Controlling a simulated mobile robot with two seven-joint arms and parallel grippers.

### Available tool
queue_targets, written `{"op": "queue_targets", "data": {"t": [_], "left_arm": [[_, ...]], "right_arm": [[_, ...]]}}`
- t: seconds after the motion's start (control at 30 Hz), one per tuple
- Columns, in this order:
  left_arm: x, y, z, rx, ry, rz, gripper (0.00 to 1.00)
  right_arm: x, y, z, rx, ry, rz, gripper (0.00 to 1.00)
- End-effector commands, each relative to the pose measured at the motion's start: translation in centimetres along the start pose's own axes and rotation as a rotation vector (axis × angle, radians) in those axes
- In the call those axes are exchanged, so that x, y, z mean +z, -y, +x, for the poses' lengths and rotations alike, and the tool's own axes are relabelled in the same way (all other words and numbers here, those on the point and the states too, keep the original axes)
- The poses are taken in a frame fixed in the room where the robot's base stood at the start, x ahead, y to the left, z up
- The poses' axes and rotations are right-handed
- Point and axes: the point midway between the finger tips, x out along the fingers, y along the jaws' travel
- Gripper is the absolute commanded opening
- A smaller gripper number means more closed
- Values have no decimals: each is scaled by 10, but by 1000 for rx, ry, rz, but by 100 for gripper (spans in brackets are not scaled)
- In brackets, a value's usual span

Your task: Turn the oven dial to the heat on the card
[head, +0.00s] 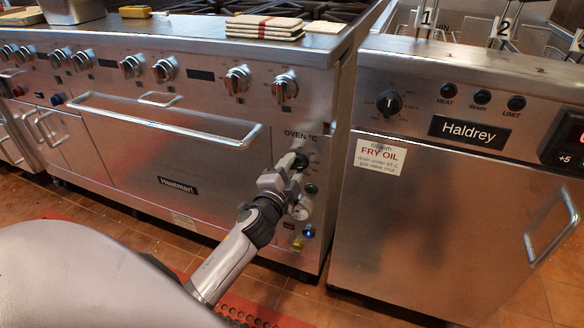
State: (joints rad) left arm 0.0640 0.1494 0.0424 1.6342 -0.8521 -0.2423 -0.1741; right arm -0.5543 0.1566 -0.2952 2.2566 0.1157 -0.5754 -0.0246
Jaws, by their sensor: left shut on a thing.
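The oven panel is labelled "OVEN °C" (300,135) and sits at the right end of the range front. A dark oven dial (301,161) is just below that label, mostly covered by my gripper. My left gripper (289,165) reaches up from below and is shut on this dial. The dial's pointer and scale are hidden or too small to read. I cannot make out a card showing a heat setting. My right gripper is not in view.
A steel range with a row of knobs (236,80) and an oven door handle (165,118) stands left. Below the dial are a green button (311,189) and a gauge (303,208). A fryer cabinet (440,220) stands right. Banded flat pieces (264,31) lie on the range top.

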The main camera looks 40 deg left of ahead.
Motion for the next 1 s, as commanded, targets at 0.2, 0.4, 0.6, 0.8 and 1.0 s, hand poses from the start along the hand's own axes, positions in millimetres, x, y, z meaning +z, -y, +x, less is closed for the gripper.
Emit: {"op": "queue_targets", "data": {"t": [0.2, 0.4, 0.6, 0.8, 1.0], "left_arm": [[0, 1, 0, 2, -1, 133, 13], [0, 1, 0, 1, 0, 205, 13], [0, 1, 0, 2, 0, 234, 13], [0, 1, 0, 2, 0, 239, 13], [0, 1, 0, 2, 0, 237, 13]], "right_arm": [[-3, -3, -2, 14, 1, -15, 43], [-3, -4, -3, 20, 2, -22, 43], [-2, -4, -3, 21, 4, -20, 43], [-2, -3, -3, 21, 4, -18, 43], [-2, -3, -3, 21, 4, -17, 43]]}}
